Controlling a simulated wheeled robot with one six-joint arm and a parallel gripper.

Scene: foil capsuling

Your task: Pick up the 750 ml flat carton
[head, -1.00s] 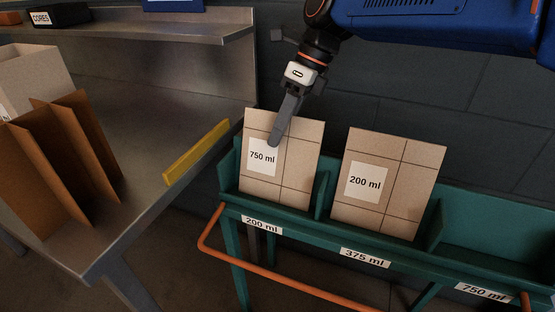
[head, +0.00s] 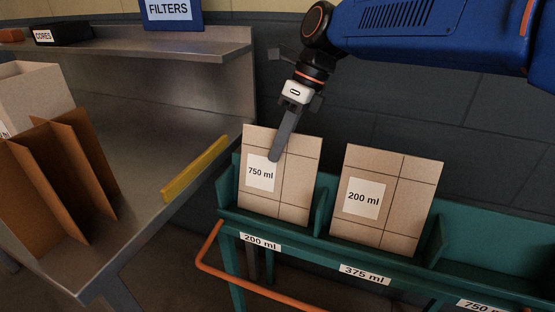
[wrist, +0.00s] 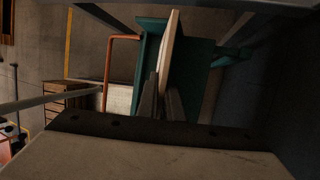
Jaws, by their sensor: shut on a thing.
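The 750 ml flat carton (head: 296,186) is a flat tan board with a white "750 ml" label, standing upright in the left slot of the green rack, whose slot label reads "200 ml". My gripper (head: 274,155) reaches down from above onto the carton's top edge, one finger in front of its face; the other finger is hidden behind it. In the wrist view the carton shows edge-on (wrist: 170,50), and my gripper's fingers (wrist: 161,98) are shut on it. It still sits within the slot walls.
A second carton labelled "200 ml" (head: 403,220) stands in the "375 ml" slot. The green rack (head: 500,238) has an empty right slot and an orange rail (head: 250,288) in front. A steel bench (head: 150,150) with a yellow strip (head: 196,168) and brown dividers (head: 60,180) stands left.

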